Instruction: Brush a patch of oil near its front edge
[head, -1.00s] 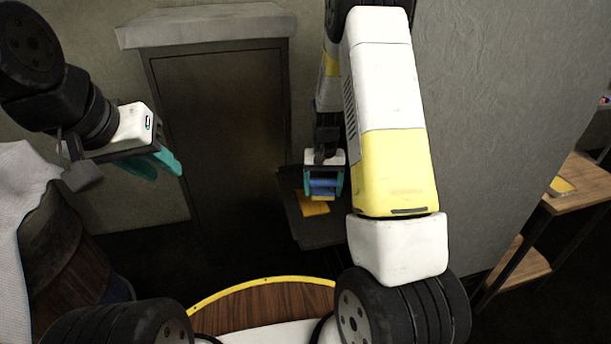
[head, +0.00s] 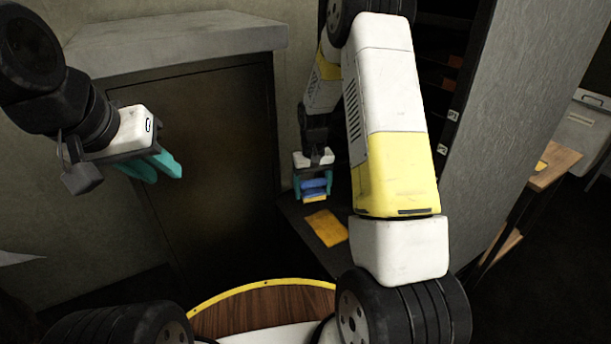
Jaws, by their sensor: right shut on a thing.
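My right gripper (head: 313,192) has teal fingers shut on a blue tool with a yellow lower edge, which looks like a brush (head: 314,187). It holds the tool upright above the dark flat surface (head: 298,222). An orange-yellow flat patch (head: 327,228) lies on that surface, below and a little right of the tool in the picture. I cannot tell whether this patch is the oil. The tool looks apart from the patch. My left gripper (head: 163,176) is empty at the left, its two teal fingers apart.
A dark door panel (head: 215,160) under a grey ledge (head: 180,45) stands behind. A tall grey panel (head: 510,110) and dark shelving (head: 445,75) stand at the right. A wooden table (head: 550,165) with a yellow item is farther right.

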